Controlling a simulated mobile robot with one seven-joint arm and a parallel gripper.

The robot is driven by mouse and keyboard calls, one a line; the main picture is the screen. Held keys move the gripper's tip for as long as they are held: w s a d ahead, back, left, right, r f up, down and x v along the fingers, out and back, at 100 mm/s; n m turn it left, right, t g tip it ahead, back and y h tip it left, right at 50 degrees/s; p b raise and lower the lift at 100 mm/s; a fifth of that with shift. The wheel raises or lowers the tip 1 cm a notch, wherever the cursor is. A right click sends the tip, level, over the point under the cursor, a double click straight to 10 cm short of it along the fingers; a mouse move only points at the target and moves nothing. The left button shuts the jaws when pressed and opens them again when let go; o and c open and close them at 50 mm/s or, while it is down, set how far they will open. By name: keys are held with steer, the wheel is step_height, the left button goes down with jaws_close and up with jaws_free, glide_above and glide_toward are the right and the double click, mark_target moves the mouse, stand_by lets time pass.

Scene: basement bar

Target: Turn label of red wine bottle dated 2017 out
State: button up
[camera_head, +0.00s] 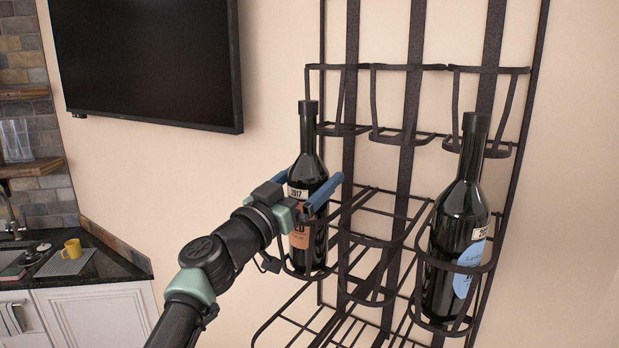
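The dark wine bottle dated 2017 (308,168) stands upright in the left holder of the rack's lower row. Its white 2017 tag and orange label (299,238) show on its front left, partly covered by my gripper. My gripper (312,184) reaches in from the lower left at the bottle's shoulder. One blue finger passes on the bottle's right front side and the other is at its left. I cannot tell whether the fingers press on the glass.
A second dark bottle (459,225) with a blue label stands in the right holder of the black wire rack (404,190). The holder between the bottles is empty.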

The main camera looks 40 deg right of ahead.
steer(key=s+a, duration=0.3)
steer(key=a, duration=0.8)
steer(key=shift+s, duration=0.15)
stand_by(0.3)
stand_by(0.4)
